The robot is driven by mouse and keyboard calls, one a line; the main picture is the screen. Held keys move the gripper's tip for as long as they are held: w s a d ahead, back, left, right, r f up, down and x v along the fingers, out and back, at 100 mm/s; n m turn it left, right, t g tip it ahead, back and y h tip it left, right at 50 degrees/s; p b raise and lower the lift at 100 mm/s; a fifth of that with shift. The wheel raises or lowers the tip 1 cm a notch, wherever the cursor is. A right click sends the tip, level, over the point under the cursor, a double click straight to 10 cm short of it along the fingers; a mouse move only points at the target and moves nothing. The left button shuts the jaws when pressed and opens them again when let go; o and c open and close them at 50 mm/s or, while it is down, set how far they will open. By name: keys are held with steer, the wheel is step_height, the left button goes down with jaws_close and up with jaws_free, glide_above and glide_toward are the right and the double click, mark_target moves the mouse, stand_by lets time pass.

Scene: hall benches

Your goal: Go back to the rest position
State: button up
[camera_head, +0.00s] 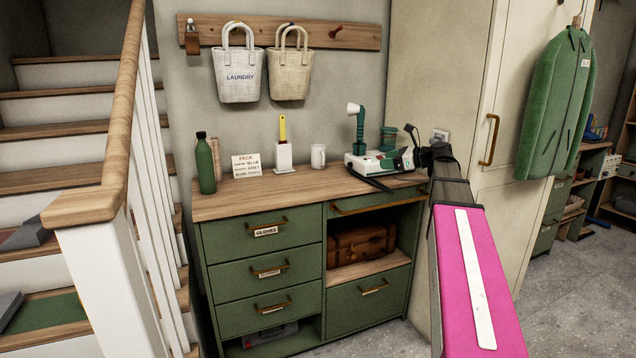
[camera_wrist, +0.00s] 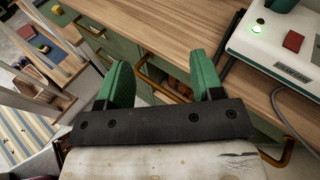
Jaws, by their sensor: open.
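My gripper (camera_wrist: 164,78) shows in the wrist view with its two green fingers apart and nothing between them. It is over the front edge of the wooden-topped green cabinet (camera_head: 262,245), close to the drawer fronts. In the head view my arm with its pink panel reaches up from the lower right toward the cabinet's right end. The gripper end there is small and partly hidden by the arm.
On the cabinet stand a green bottle (camera_head: 205,165), a lettered card (camera_head: 246,165), a white mug (camera_head: 318,156) and a white-and-green device (camera_head: 372,163), also in the wrist view (camera_wrist: 275,50). A stair rail (camera_head: 122,110) stands left; a tall cupboard (camera_head: 440,60) right. Floor is clear at right.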

steer(key=s+a+f+n+g+h, duration=0.1)
steer(key=s+a+f+n+h, duration=0.15)
steer(key=f, duration=0.65)
steer(key=s+a+f+n+g+h, duration=0.2)
steer(key=s+f+n, duration=0.2)
steer(key=f, duration=0.6)
steer(key=s+a+f+n+g+h, duration=0.15)
steer(key=s+f+n, duration=0.25)
steer(key=f, duration=0.5)
steer(key=s+f+n+g+h, duration=0.3)
steer(key=s+f+n+h, duration=0.4)
steer(key=s+f+n, duration=0.5)
step_height(320, 180, down, 4)
steer(key=s, duration=0.2)
steer(key=shift+s+d, duration=0.15)
steer(key=shift+s, duration=0.15)
